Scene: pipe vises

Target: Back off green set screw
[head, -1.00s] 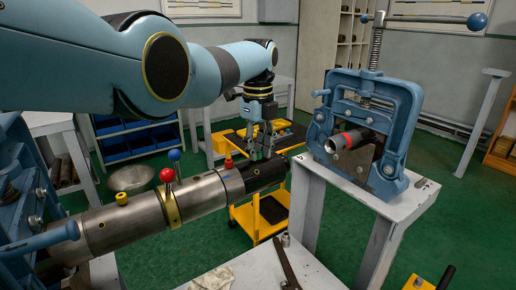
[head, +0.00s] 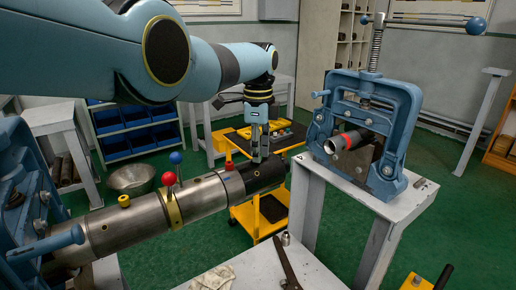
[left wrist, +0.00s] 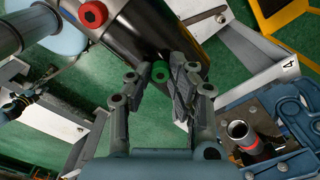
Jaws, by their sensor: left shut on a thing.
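A long steel pipe (head: 150,222) slants across the left, ending in a dark collar (head: 262,176). The green set screw (left wrist: 160,70) shows as a round green head with a dark socket at the dark collar in the left wrist view. My left gripper (head: 259,157) points down at the collar, its fingertips on either side of the green screw and shut on it. The screw is hidden by the fingers in the head view. I cannot see my right gripper.
A blue vise (head: 412,100) with a red-banded pipe stands on the right bench. A yellow cart (head: 243,220) is behind the collar.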

